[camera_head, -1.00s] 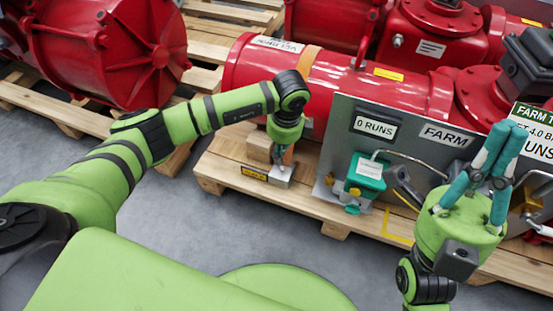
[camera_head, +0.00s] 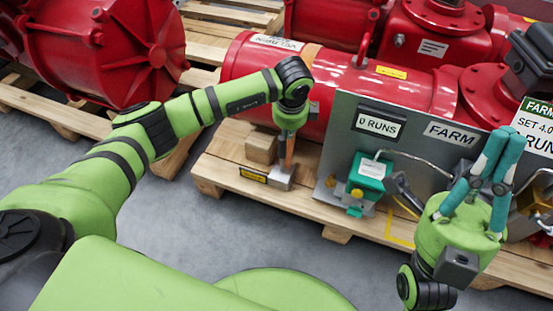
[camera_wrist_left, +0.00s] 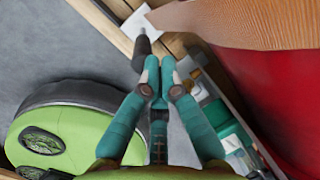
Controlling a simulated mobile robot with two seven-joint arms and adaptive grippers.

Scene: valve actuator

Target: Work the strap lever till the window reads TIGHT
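A metal bracket (camera_head: 281,178) with an upright lever stands on the pallet's front edge, below the brown strap (camera_head: 309,55) on the red pipe. In the left wrist view, a dark lever grip (camera_wrist_left: 142,50) rises from a pale plate (camera_wrist_left: 134,22). My left gripper (camera_wrist_left: 160,72) has its teal fingertips together beside the grip's end; contact is unclear. In the head view the arm mostly hides this gripper (camera_head: 288,130). A small black and yellow label (camera_head: 253,174) is left of the bracket; its text is unreadable.
A grey panel with a "0 RUNS" display (camera_head: 378,124) and a "FARM" sign (camera_head: 451,134) stands right of the bracket. A green box (camera_head: 367,174) is in front of it. A wooden block (camera_head: 261,147) sits behind the label. Grey floor (camera_head: 235,235) is clear in front.

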